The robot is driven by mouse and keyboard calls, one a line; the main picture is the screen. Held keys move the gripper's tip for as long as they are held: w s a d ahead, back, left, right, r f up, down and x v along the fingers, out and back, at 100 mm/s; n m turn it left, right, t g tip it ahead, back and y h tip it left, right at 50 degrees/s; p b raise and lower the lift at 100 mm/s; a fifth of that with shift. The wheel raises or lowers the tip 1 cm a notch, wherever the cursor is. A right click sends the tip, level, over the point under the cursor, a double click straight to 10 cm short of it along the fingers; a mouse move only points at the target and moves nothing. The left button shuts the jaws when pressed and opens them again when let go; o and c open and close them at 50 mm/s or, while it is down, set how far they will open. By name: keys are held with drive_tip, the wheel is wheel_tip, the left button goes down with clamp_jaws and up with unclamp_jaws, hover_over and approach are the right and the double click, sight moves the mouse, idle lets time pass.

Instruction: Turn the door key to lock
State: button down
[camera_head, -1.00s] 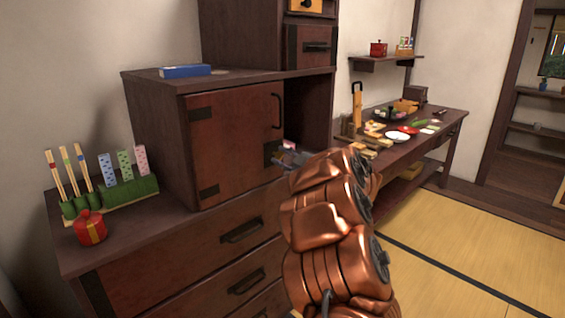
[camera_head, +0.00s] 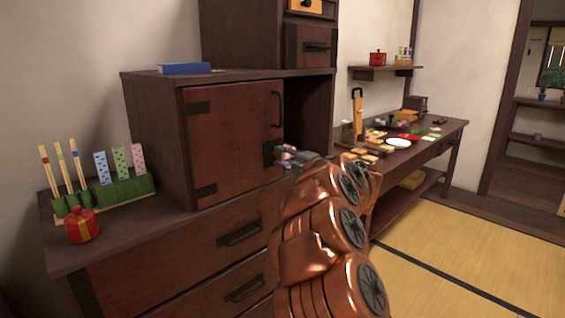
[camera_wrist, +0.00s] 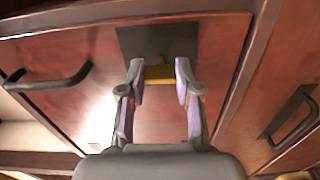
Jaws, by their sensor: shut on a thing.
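The dark red cabinet door (camera_head: 230,135) is shut in its frame. A dark lock plate (camera_head: 269,153) is at its right edge; in the wrist view the plate (camera_wrist: 205,42) lies just beyond my fingertips. My gripper (camera_wrist: 160,73) is shut on the brass key (camera_wrist: 160,73), with one finger at each side of its bow. The key's shaft runs toward the plate; its inner end is hidden. In the head view my gripper (camera_head: 291,155) is at the plate, and the key is too small to make out. The door's dark handle (camera_wrist: 48,82) shows at the left of the wrist view.
Drawers with dark pulls (camera_head: 240,235) lie below the door. A blue box (camera_head: 186,69) lies above. A table (camera_head: 440,133) with food stands to the right.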

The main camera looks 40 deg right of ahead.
drive_tip(key=shift+n, duration=0.3)
drive_tip(key=c, duration=0.8)
unclamp_jaws()
drive_tip(key=s, duration=1.2)
drive_tip(key=shift+a, duration=0.1)
